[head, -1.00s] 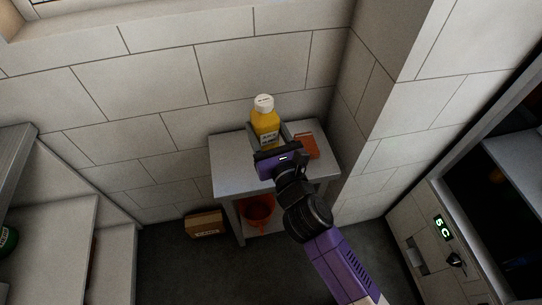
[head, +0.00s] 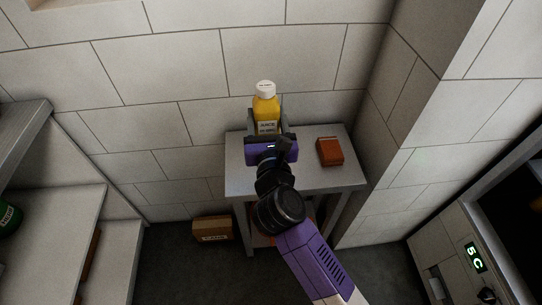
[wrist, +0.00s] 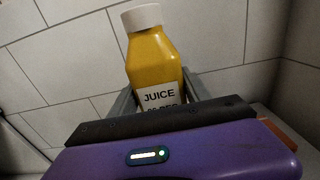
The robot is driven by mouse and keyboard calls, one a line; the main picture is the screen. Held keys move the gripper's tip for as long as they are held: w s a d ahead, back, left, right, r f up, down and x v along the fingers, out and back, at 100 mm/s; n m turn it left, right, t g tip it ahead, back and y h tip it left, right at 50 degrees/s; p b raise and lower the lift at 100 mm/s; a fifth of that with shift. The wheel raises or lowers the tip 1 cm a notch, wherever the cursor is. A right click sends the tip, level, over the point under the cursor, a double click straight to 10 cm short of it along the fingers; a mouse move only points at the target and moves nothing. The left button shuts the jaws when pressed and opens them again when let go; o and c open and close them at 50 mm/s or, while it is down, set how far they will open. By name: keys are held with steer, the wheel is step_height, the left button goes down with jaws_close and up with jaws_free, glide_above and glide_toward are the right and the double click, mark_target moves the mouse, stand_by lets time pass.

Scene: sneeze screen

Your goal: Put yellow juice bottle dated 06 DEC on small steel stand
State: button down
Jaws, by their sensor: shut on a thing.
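The yellow juice bottle (head: 266,108) has a white cap and a white label reading JUICE. It also shows in the wrist view (wrist: 156,68), where the date line below is partly hidden by my gripper's body. My gripper (head: 267,124) is shut on the bottle, with a grey finger on each side of it. The bottle is upright or nearly so, over the back left part of the small steel stand (head: 312,177). Its base is hidden behind my gripper, so I cannot tell whether it touches the top.
A red-brown box (head: 330,151) lies on the stand's right side. A cardboard box (head: 212,229) is on the floor left of the stand. Grey shelving (head: 62,235) is at the left, with a green item (head: 9,216). A cabinet with a 5C display (head: 475,257) is at the right.

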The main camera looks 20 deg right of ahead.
step_height(320, 180, down, 13)
steer(key=b, duration=0.5)
steer(key=shift+f, duration=0.2)
steer(key=shift+f, duration=0.1)
steer(key=c, duration=0.5)
jaws_free()
steer(key=shift+f, duration=0.1)
steer(key=shift+r, duration=0.25)
steer(key=v, duration=1.2)
